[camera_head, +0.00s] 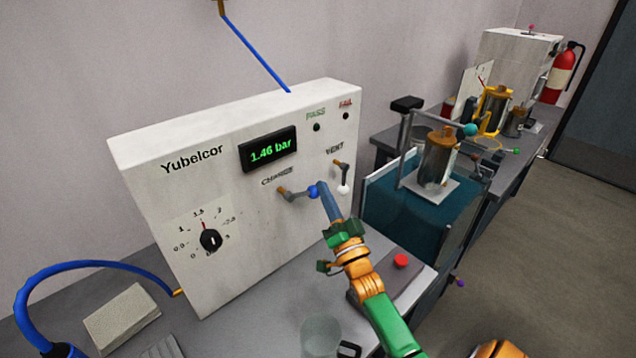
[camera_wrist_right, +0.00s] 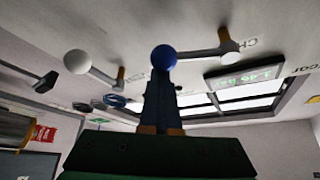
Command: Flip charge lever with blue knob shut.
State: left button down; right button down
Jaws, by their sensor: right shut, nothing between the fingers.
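The charge lever (camera_head: 297,194) is on the front of the white Yubelcor panel, under the CHARGE label. Its grey arm points to the right and ends in a blue knob (camera_head: 313,191). In the right wrist view the blue knob (camera_wrist_right: 164,58) is at the tip of my gripper. My right gripper (camera_head: 325,190) is shut and empty, with its fingertips at or very close to the blue knob; I cannot tell if they touch. The vent lever with a white knob (camera_head: 343,189) hangs down to the right. My left gripper is not in view.
The panel display (camera_head: 268,150) reads 1.46 bar. A regulator dial (camera_head: 210,240) is at the panel's lower left. A red button (camera_head: 401,261) sits on a box right of my arm. A clear cup (camera_head: 320,335) stands in front. A teal fixture (camera_head: 415,215) stands at the right.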

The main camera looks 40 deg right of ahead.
jog(key=a+f+m+g+h+p, duration=0.2)
jog(key=a+f+m+g+p, duration=0.2)
jog(key=m, duration=0.6)
jog(key=shift+s+a+f+m+g+h+p, duration=0.15)
jog(key=shift+a+f+m+g+h+p, duration=0.2)
jog(key=shift+f+g+p, duration=0.4)
jog(key=shift+d+t, duration=0.2)
jog(key=shift+t, duration=0.05)
